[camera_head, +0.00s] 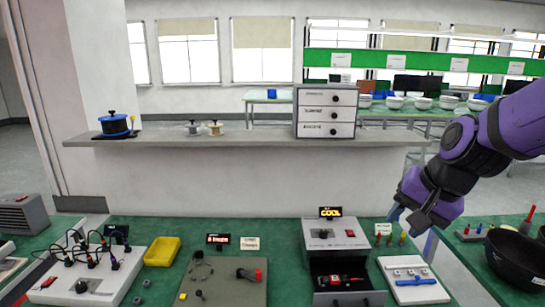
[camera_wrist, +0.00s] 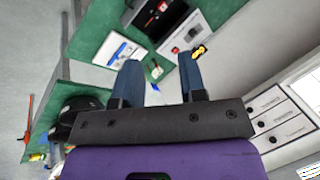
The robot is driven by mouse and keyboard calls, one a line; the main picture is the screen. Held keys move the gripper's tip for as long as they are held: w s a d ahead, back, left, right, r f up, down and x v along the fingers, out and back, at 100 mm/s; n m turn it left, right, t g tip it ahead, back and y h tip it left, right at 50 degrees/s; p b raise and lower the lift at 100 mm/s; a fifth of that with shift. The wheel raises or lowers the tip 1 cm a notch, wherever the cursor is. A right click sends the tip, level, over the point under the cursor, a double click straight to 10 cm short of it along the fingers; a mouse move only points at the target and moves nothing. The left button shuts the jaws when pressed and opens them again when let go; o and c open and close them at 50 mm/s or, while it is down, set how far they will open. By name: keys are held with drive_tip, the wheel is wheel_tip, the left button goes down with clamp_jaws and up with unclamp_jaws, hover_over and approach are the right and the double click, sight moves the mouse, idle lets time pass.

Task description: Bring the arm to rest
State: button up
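My gripper (camera_head: 402,214) hangs in the air at the right in the head view, above the right end of the green bench, at the end of my purple arm. In the wrist view my gripper (camera_wrist: 160,72) shows its two blue fingers spread apart with nothing between them. The fingers point toward the bench and touch nothing that I can see.
A yellow bin (camera_head: 162,251) stands left. A black bowl (camera_head: 516,258) sits right. A shelf (camera_head: 250,140) runs behind.

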drive_tip(key=s+d+r+n+h, duration=0.1)
drive_tip(key=s+d+r+n, duration=0.1)
drive_tip(key=s+r, duration=0.1)
drive_tip(key=s+d+r+n+t+h, duration=0.1)
drive_tip(key=s+r+n, duration=0.1)
drive_tip(key=s, duration=0.4)
drive_tip(key=s+d+r+n, duration=0.2)
drive_tip(key=s+r, duration=0.2)
drive_tip(key=s, duration=0.1)
drive_tip(key=shift+d+h, duration=0.3)
drive_tip(key=shift+h, duration=0.1)
